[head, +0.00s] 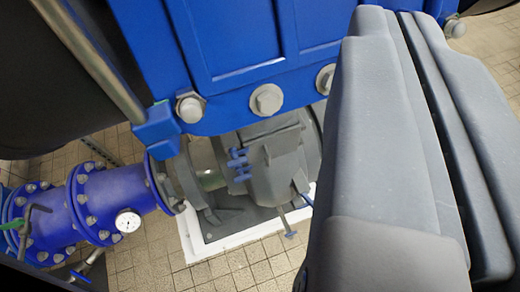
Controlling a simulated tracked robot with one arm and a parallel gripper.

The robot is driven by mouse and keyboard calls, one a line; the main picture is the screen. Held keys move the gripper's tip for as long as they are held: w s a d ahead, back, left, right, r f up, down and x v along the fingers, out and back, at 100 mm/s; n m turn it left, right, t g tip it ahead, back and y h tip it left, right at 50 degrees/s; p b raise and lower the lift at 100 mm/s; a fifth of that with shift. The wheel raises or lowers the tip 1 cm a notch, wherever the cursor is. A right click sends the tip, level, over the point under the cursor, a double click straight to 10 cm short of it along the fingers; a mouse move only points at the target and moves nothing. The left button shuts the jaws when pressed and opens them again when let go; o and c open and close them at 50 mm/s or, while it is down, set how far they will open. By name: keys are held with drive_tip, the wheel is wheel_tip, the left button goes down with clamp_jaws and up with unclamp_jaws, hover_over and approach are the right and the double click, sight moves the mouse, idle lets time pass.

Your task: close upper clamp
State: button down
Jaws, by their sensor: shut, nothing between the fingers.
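My gripper (405,22) fills the right side of the head view. Its grey fingers lie together, shut and empty, and point to the upper part of the picture. Small blue clamp-like handles (238,163) show on a grey pump housing (275,165) left of my gripper, apart from it. Another small blue handle (306,199) shows lower on the housing, close to my gripper's left edge in the picture. I cannot tell which of these is the upper clamp, or whether it is open. My gripper hides what lies behind it on the right.
A large blue panel (240,45) with big bolts spans the top. A blue flanged pipe (110,205) with a white gauge (128,221) runs left of the housing. The housing stands on a white-edged base (188,232). Bare tiled floor (240,272) shows below.

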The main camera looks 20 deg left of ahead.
idle(0.4)
drive_tip(key=c, duration=1.2)
unclamp_jaws()
drive_tip(key=shift+c, duration=1)
